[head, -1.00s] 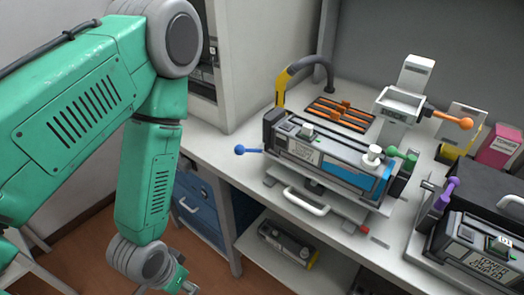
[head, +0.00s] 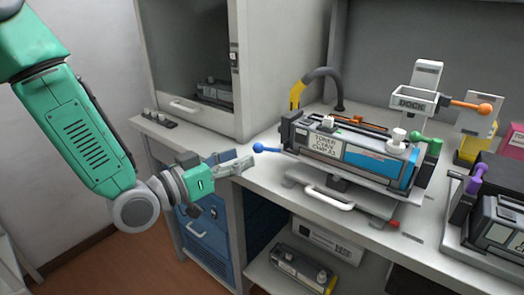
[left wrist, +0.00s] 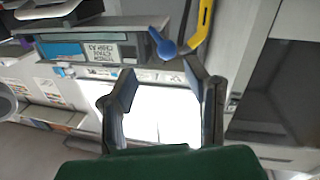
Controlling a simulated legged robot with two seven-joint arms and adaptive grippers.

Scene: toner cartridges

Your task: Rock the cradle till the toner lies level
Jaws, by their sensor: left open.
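The toner cartridge (head: 318,146), grey with a blue side window and a lettered label, lies in the grey cradle (head: 380,190) on the bench. The blue in the window (head: 385,168) looks deeper towards the right. A blue ball-ended lever (head: 262,148) sticks out at the cradle's left end. My left gripper (head: 240,161) is open and empty, just left of and below the blue ball, apart from it. In the left wrist view the ball (left wrist: 168,46) lies just beyond and between the open fingertips (left wrist: 158,70). My right gripper is not in view.
A yellow-ended hose (head: 297,92) rises behind the cartridge. A grey cabinet (head: 195,60) stands behind my gripper.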

